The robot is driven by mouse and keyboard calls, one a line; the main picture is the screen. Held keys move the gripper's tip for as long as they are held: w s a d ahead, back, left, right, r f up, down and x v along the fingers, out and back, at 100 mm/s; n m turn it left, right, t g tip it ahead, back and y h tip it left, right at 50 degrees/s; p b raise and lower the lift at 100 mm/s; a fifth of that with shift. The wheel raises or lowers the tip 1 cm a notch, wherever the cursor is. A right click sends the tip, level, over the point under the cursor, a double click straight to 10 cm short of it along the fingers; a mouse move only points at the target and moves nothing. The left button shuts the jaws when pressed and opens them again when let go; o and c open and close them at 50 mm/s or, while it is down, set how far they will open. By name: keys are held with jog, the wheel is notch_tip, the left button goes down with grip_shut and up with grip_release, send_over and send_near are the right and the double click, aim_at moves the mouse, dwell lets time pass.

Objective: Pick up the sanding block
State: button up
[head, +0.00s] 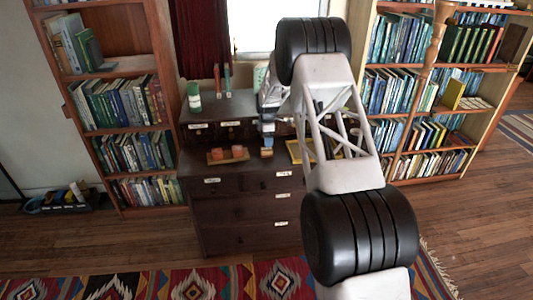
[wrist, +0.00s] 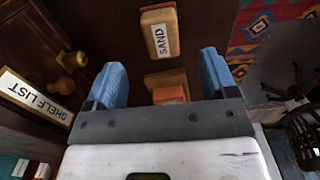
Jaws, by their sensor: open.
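The sanding block (wrist: 159,33) is tan and wooden, with a white label reading SAND. In the wrist view it lies at the top middle, beyond my fingertips and apart from them. In the head view it appears as a small tan block (head: 266,153) on the dark cabinet top, just below the end of my arm. My gripper (wrist: 162,68) has two blue fingers spread wide, with nothing held between them. In the head view my gripper (head: 268,129) is small and partly hidden by my arm.
A yellow item (head: 294,150) lies to the right, partly behind my arm. A green cylinder (head: 194,97) stands on the cabinet's raised back section, whose drawer knobs (wrist: 70,60) are close.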

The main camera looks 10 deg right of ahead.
aim_at(266, 149)
jog(key=shift+f, duration=1.15)
jog(key=shift+s+a+f, duration=0.1)
jog(key=shift+f, duration=1.2)
jog(key=shift+a+f, duration=0.1)
jog(key=shift+f, duration=1.2)
jog(key=c, duration=1.1)
jog(key=shift+r, duration=0.15)
